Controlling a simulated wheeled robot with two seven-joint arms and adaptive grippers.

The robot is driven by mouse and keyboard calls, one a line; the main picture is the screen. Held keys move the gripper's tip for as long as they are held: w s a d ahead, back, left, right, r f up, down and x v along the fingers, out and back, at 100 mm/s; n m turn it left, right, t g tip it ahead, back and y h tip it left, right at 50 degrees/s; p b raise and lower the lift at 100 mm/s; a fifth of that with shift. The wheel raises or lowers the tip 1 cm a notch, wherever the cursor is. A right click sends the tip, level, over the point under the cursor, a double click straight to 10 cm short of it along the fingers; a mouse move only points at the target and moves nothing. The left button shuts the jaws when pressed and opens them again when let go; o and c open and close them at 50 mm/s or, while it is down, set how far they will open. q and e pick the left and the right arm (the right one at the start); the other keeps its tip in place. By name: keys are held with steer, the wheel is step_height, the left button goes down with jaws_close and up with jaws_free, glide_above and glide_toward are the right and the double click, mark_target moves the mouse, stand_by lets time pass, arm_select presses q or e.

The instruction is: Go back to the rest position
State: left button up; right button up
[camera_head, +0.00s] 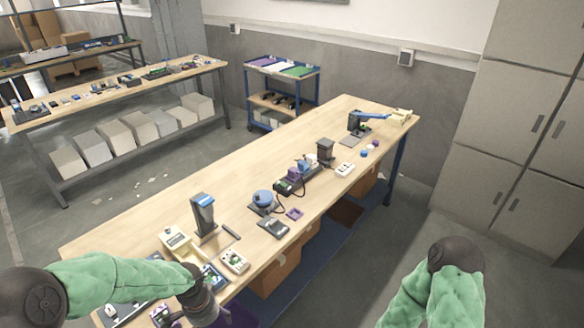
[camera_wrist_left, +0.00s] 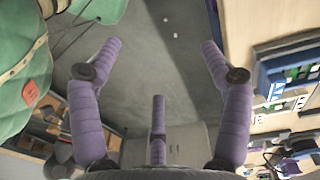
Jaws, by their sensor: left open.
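My left arm (camera_head: 120,280) comes in from the left in the head view, in a green sleeve. It reaches over the near left end of the long wooden table. My left gripper (camera_wrist_left: 158,52) is open in the left wrist view, with its purple fingers spread and nothing between them. Grey floor shows behind the fingers. In the head view its fingers are mostly cut off at the bottom edge. My right arm (camera_head: 445,285) is bent in front of the floor at the lower right, clear of the table; its gripper is out of view.
The long table (camera_head: 225,170) holds a dark upright device (camera_head: 203,214), a white box (camera_head: 234,260), a blue round device (camera_head: 263,199) and several small parts. A blue cart (camera_head: 282,92) stands behind. Cabinets (camera_head: 520,130) stand at right, with free floor before them.

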arm_select(q)
steer(key=s+d+f+n+h+b, duration=0.1)
steer(key=s+d+f+n, duration=0.4)
steer(key=f, duration=0.5)
steer(key=s+d+f+n+h+b, duration=0.1)
steer(key=s+d+f+n, duration=0.3)
steer(key=f, duration=0.6)
steer(key=s+d+h, duration=0.1)
steer(key=s+d, duration=0.1)
steer(key=d, duration=0.1)
steer(key=shift+s+f+n+t+b, duration=0.2)
steer(key=shift+f+n+t+b, duration=0.1)
steer(key=shift+n+b, duration=0.1)
